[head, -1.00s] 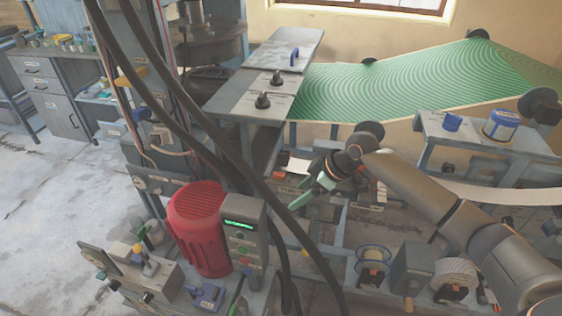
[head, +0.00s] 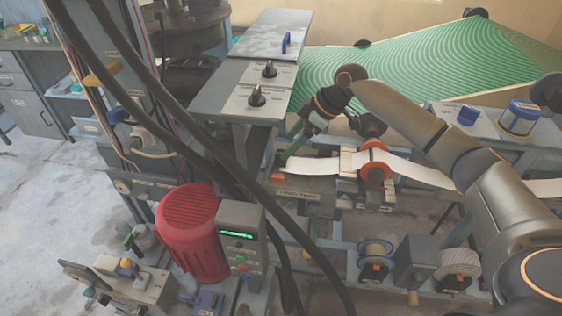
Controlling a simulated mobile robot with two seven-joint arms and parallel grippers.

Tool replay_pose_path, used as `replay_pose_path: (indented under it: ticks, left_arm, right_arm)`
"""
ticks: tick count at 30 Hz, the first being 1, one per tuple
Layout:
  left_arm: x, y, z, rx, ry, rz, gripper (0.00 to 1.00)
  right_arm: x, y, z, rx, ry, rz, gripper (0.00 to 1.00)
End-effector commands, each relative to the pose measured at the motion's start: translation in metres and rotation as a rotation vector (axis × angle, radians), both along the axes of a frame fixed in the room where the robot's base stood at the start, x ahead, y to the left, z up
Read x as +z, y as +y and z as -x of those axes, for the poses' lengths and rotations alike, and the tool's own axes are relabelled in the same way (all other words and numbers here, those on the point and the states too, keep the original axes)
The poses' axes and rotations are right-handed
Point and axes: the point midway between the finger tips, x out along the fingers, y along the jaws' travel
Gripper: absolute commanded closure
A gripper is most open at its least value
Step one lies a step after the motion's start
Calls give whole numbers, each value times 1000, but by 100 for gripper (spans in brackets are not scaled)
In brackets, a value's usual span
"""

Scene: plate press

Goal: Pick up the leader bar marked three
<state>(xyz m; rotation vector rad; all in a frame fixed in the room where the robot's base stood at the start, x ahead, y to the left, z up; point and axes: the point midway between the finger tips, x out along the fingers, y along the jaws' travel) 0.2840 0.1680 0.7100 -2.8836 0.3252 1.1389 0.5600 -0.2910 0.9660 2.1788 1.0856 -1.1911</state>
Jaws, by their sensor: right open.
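A white strip (head: 315,166) runs over a small stand on the low bench below the press table. At its left end is a small orange-red piece (head: 278,177). I cannot read a number three anywhere, so I cannot tell which piece is the leader bar marked three. My right gripper (head: 287,153), with green fingers, is open just above the strip's left end and points down. I cannot tell whether its fingertips touch the strip. My left gripper is not in view.
Black cables (head: 190,150) hang across the view left of my right gripper. A red motor (head: 190,225) and a grey control box (head: 240,240) stand at the lower left. The strip passes an orange-red roller (head: 375,165). The green patterned sheet (head: 420,65) lies behind.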

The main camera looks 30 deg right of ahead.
Motion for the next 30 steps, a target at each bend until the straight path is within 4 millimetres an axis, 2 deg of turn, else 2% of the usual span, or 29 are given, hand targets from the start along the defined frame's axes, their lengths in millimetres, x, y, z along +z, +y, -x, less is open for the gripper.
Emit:
replay_pose_path:
  ticks: [10,19,30]
  left_arm:
    - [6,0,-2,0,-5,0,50]
    - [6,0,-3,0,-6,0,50]
    - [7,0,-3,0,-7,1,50]
  right_arm:
    - [-40,21,-10,-1,2,-2,20]
    - [-45,23,-12,0,0,0,20]
    - [-44,23,-12,0,0,0,60]
